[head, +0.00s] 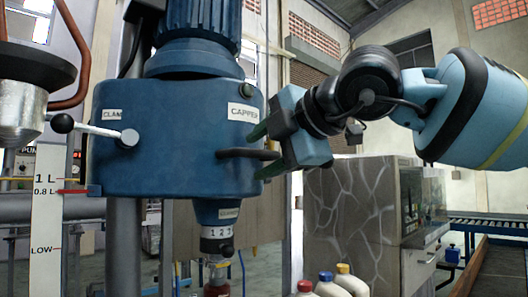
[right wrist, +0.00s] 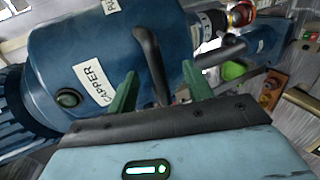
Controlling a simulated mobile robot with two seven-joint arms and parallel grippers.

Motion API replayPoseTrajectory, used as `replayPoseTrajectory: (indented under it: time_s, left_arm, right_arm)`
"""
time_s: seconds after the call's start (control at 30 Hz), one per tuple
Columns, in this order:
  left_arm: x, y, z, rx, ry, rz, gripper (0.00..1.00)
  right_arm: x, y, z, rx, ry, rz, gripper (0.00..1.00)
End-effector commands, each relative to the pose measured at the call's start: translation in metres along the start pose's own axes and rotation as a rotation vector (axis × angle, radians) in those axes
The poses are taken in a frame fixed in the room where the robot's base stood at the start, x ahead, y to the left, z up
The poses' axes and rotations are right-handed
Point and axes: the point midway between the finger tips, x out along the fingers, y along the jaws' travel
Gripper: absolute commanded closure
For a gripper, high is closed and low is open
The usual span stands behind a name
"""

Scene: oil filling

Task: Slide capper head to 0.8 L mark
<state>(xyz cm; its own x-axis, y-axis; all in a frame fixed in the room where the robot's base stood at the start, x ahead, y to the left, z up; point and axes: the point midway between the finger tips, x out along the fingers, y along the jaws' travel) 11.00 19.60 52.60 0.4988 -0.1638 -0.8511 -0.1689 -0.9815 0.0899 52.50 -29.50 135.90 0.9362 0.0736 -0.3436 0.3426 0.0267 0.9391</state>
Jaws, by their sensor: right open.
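The blue capper head (head: 180,160) with a CAPPER label hangs on a grey column in the head view. A red pointer (head: 76,191) at its lower left looks about level with the 0.8 L mark on the white scale (head: 46,225); the 1 L mark is just above. A dark handle (head: 250,153) sticks out from the head's right side. My right gripper (head: 265,150) is open, with its green fingers on either side of this handle. The right wrist view shows the handle (right wrist: 152,65) between the two apart fingers. My left gripper is out of view.
A lever with a black knob (head: 62,123) is on the head's left front. A nozzle (head: 218,240) hangs below it. A stone-patterned cabinet (head: 350,210) and a conveyor (head: 485,225) are at right.

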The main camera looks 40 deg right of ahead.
Motion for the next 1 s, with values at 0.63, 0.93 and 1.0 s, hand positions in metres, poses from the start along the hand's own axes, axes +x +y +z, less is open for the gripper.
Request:
replayPoseTrajectory:
  time_s: [0.63, 0.93, 1.0]
  left_arm:
    - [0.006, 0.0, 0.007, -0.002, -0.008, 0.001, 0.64]
    - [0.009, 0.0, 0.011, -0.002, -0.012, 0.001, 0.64]
    - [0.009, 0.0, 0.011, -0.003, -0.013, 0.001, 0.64]
  right_arm:
    - [-0.036, 0.001, 0.0, 0.0, 0.0, 0.004, 0.49]
    - [-0.067, 0.0, 0.0, 0.0, -0.001, 0.003, 0.49]
    - [-0.074, 0.0, 0.0, 0.0, 0.0, 0.003, 0.49]
